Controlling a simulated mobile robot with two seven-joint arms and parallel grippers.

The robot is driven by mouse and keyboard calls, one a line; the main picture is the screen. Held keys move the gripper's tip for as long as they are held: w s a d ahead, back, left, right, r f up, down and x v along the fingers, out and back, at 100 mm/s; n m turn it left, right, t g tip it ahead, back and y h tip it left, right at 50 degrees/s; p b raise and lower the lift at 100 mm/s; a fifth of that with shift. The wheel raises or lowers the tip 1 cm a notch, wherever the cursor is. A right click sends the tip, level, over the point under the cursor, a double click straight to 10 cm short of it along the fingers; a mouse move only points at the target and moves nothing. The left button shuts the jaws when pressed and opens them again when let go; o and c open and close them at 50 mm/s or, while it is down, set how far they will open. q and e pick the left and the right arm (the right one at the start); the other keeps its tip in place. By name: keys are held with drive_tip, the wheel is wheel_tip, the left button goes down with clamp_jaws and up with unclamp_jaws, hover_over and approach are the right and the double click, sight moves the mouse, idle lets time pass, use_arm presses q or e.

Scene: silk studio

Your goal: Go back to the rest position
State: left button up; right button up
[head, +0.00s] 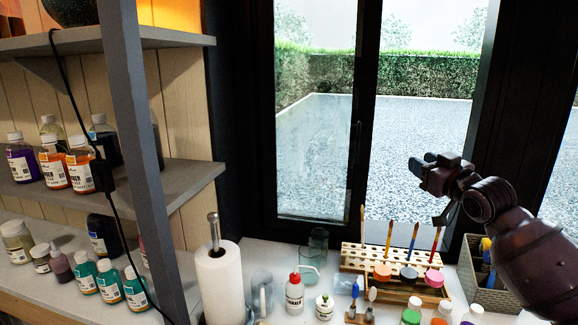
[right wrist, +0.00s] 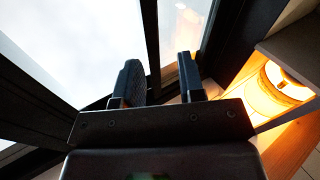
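My right gripper (head: 437,172) is raised in front of the window in the head view, above the wooden brush rack. In the right wrist view its two fingers (right wrist: 161,84) stand apart with a gap between them and nothing held. The fingers point up toward the window frame and the bright sky. My left gripper shows in neither view.
A wooden rack (head: 352,256) with brushes and colour pots stands below my right arm. A grey basket (head: 490,289) is at the right. A paper towel roll (head: 219,284) stands near the shelves (head: 190,176) of bottles at the left. A lit lamp (right wrist: 282,82) shows in the wrist view.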

drive_tip(key=s+a+f+g+h, duration=0.1)
drive_tip(key=s+f, duration=0.7)
drive_tip(key=f, duration=0.4)
drive_tip(key=s+a+f+m+g+h, duration=0.1)
drive_tip(key=s+f+h, duration=0.1)
drive_tip(key=s+f, duration=0.6)
drive_tip(key=s+a+f+m+g+h, duration=0.1)
drive_tip(key=s+f, duration=0.7)
drive_tip(key=f, duration=0.9)
drive_tip(key=shift+s+a+h, duration=0.15)
drive_tip(key=shift+a+h, duration=0.05)
drive_tip(key=shift+h, duration=0.2)
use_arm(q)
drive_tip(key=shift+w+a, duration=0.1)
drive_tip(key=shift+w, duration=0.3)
use_arm(e)
drive_tip(key=s+f+m+g, duration=0.1)
drive_tip(key=s+f, duration=0.3)
drive_tip(key=s, duration=0.2)
drive_tip(key=s+f+m+g+h, duration=0.1)
drive_tip(key=s+f+g, duration=0.1)
drive_tip(key=s+f, duration=0.3)
drive_tip(key=s, duration=0.2)
drive_tip(key=shift+s+d+f, duration=0.15)
drive_tip(key=shift+s+d, duration=0.05)
drive_tip(key=shift+s, duration=0.1)
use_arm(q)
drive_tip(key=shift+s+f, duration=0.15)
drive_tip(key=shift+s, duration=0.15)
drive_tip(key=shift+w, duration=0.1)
